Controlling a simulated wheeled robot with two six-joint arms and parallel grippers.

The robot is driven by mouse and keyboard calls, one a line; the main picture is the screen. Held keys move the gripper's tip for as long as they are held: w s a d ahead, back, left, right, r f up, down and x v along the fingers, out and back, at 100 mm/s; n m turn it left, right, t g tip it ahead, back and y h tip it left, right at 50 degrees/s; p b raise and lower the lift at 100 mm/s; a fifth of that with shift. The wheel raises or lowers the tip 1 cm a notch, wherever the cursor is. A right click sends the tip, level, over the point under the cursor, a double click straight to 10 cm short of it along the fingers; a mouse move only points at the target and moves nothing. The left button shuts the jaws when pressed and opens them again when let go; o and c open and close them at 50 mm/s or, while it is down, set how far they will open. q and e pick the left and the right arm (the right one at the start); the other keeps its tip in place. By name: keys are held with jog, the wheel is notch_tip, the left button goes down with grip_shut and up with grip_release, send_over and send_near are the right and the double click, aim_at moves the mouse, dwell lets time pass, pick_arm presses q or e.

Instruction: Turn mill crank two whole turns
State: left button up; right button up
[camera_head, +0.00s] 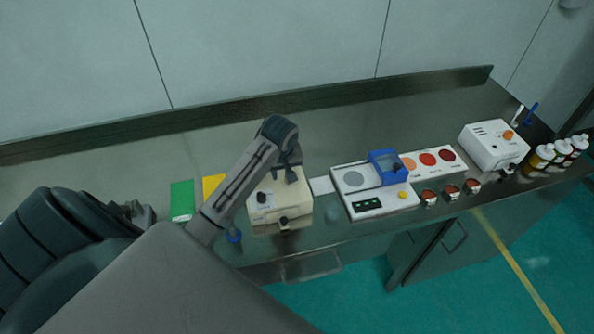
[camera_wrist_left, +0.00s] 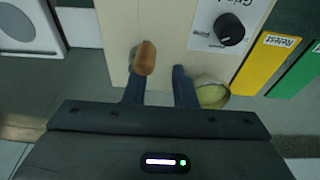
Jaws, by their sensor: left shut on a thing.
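The mill (camera_head: 296,208) is a cream box near the front of the bench, with a dark knob on its face. The left wrist view shows its cream top (camera_wrist_left: 160,22) and the black knob (camera_wrist_left: 229,27). The crank's brown handle (camera_wrist_left: 145,58) stands at the tip of one finger there. My left gripper (camera_head: 288,172) is over the mill's top and shut on the crank, its fingers (camera_wrist_left: 160,88) some way apart. The crank's arm is hidden in both views. My right gripper is in neither view.
A green card (camera_head: 182,202) and a yellow card (camera_head: 211,185) lie left of the mill. The bench behind is clear.

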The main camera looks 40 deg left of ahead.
pick_arm(q)
jog(key=shift+o, duration=0.4)
jog(key=shift+s+f, duration=0.55)
jog(key=shift+f, duration=0.1)
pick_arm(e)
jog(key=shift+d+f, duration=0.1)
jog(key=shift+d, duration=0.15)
pick_arm(q)
jog(key=shift+w+a+r, duration=0.1)
jog(key=shift+a+r, duration=0.05)
jog(key=shift+a, duration=0.05)
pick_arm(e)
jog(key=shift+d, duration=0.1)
pick_arm(q)
jog(key=o, duration=0.6)
jog(key=shift+c, duration=0.2)
jog(key=shift+o, duration=0.2)
jog(key=shift+s+a+r, duration=0.1)
jog(key=shift+s+a, duration=0.15)
jog(key=shift+s, duration=0.05)
jog(key=shift+w+d, duration=0.1)
jog(key=shift+d, duration=0.05)
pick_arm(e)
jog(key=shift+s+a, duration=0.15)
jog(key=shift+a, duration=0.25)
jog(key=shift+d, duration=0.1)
